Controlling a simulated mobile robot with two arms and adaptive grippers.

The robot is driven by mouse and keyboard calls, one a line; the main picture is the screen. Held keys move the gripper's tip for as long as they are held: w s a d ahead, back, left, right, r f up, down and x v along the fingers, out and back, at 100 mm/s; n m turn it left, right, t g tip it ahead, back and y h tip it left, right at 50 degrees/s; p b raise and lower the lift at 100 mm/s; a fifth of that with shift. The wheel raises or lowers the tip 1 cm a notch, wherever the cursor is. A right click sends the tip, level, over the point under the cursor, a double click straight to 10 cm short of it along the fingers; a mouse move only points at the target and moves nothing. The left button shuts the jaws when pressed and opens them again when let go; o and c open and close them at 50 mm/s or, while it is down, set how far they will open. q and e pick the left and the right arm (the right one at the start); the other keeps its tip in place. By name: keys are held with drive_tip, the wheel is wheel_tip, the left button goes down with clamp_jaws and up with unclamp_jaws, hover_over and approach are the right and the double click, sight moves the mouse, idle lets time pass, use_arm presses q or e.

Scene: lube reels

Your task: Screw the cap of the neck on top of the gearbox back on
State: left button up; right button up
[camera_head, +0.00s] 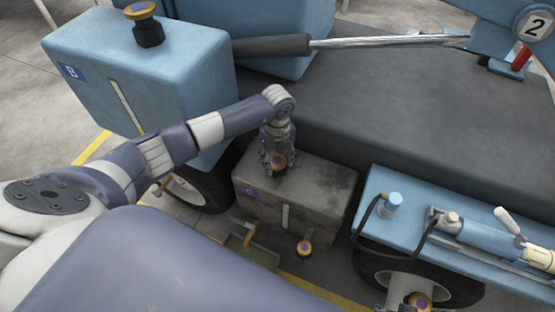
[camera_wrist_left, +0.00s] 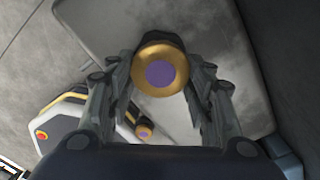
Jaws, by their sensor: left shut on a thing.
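The gearbox (camera_head: 325,205) is a dark grey box with a purple label on its left end, low beside the dark deck. A cap (camera_head: 278,160), yellow-rimmed with a purple centre, sits at the top of the gearbox. In the left wrist view the cap (camera_wrist_left: 160,75) shows face-on over a dark neck. My left gripper (camera_head: 277,158) points down over the gearbox, its fingers closed on either side of the cap. The neck's threads are hidden. My right gripper is not in view.
A light blue tank (camera_head: 170,70) marked B, with a similar yellow cap (camera_head: 140,10), stands behind the arm. A blue unit with hoses (camera_head: 450,225) and a wheel are at the right.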

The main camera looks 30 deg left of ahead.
use_arm(q)
drive_tip(key=o, duration=1.2)
drive_tip(key=shift+o, duration=1.5)
